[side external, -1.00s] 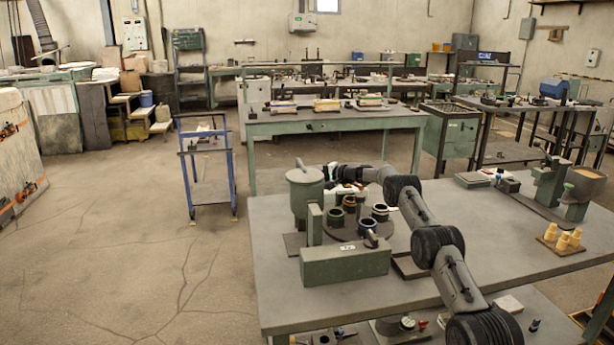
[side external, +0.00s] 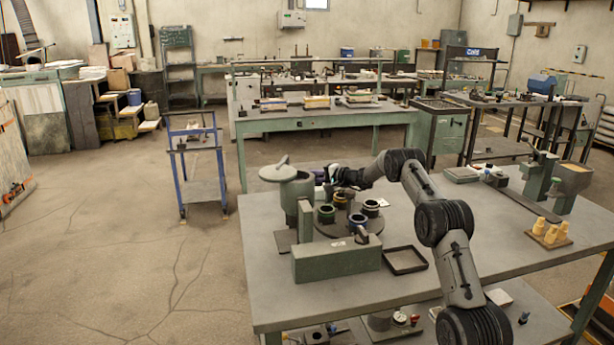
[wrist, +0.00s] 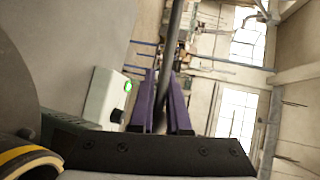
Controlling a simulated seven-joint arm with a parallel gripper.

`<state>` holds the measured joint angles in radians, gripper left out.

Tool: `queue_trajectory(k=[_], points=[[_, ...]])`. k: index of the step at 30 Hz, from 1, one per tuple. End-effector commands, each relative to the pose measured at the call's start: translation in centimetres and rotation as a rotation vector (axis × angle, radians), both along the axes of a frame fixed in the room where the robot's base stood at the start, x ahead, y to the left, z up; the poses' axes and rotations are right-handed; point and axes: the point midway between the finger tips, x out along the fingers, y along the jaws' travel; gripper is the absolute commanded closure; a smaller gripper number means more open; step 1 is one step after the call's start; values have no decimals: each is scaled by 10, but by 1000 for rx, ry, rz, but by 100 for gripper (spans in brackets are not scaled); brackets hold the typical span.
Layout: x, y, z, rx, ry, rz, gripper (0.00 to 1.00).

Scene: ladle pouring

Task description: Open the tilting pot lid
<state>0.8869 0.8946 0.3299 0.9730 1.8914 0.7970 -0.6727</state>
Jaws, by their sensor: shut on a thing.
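The tilting pot (side external: 292,203) is a green cylinder at the left of the near table. Its round pale lid (side external: 283,174) sits raised and shifted left at the pot's top, with a small lever-like piece on it. My gripper (side external: 328,178) is just right of the pot's top, small and partly hidden by my arm. In the wrist view, the purple fingers (wrist: 160,90) are closed around a dark rod (wrist: 174,30). Where that rod joins the lid cannot be made out.
Several cups (side external: 341,200) stand on a round plate right of the pot. A green block (side external: 336,262) lies in front, with a dark tray (side external: 405,260) beside it. Yellow pieces (side external: 550,230) stand far right. The table's middle right is clear.

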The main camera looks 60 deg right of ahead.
Motion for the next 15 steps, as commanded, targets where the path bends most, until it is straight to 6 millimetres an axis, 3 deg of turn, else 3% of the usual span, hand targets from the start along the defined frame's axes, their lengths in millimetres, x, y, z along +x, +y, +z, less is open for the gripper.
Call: queue_trajectory(k=[1, 15], points=[[-16, -21, 5, -9, -1, -46, 100], [-21, -19, 4, -9, -1, -46, 100]])
